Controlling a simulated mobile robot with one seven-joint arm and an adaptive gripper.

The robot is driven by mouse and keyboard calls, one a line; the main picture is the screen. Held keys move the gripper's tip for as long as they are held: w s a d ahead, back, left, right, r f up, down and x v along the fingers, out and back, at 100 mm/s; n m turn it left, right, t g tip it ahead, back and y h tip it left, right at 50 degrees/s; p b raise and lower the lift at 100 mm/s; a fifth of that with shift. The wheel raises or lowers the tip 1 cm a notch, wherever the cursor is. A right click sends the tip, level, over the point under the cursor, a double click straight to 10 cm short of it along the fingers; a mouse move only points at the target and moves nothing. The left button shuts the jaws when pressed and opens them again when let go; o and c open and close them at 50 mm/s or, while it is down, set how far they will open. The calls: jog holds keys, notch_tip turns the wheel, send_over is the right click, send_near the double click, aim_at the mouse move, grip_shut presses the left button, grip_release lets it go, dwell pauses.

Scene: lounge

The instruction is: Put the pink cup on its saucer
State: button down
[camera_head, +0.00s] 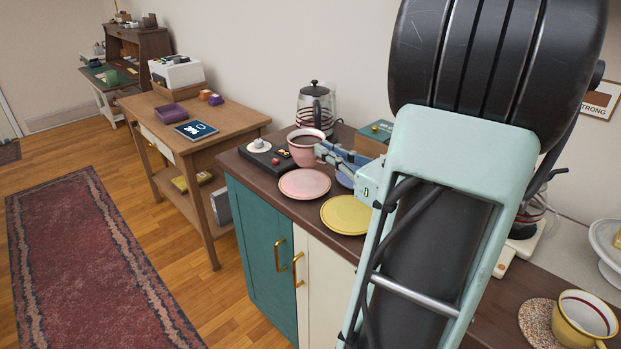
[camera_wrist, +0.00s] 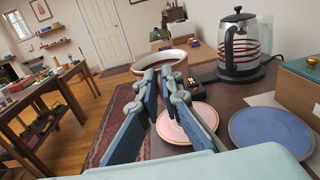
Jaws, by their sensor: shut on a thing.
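The pink cup (camera_head: 305,152) is upright above the dark cabinet top, behind the pink saucer (camera_head: 304,184) in the head view. My gripper (camera_head: 322,154) is shut on the cup's near side. In the wrist view the fingertips (camera_wrist: 166,78) meet at the cup (camera_wrist: 158,60); they hide the exact grip point. The pink saucer (camera_wrist: 192,122) lies flat and empty, partly behind the fingers in that view. The cup is not over the saucer's middle in the head view. I cannot tell the gap beneath the cup.
A yellow saucer (camera_head: 346,215) and a partly hidden blue saucer (camera_wrist: 272,132) flank the pink one. A black tray (camera_head: 257,160) with small items stands left of the cup. A glass kettle (camera_head: 315,108) stands behind. A yellow cup (camera_head: 585,318) is at far right.

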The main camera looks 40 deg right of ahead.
aim_at(320, 160)
jog(key=w+f+b, duration=0.1)
jog(key=w+d+f+b, duration=0.1)
jog(key=f, duration=0.1)
jog(key=w+f+b, duration=0.1)
jog(key=f, duration=0.1)
jog(key=shift+w+d, duration=0.2)
jog(key=shift+d, duration=0.2)
jog(key=f+b, duration=0.3)
jog(key=shift+w+d+f+b, duration=0.15)
jog(key=shift+w+f+b, duration=0.1)
jog(key=shift+b, duration=0.05)
jog(key=c, duration=2.1)
grip_release()
jog(key=shift+f, duration=0.1)
jog(key=shift+s, duration=0.2)
jog(key=s, duration=0.4)
jog(key=s+p, duration=0.1)
jog(key=s, duration=0.2)
jog(key=s+d+p, duration=0.1)
jog(key=s, duration=0.3)
jog(key=shift+s, duration=0.35)
jog(key=shift+w+a, duration=0.1)
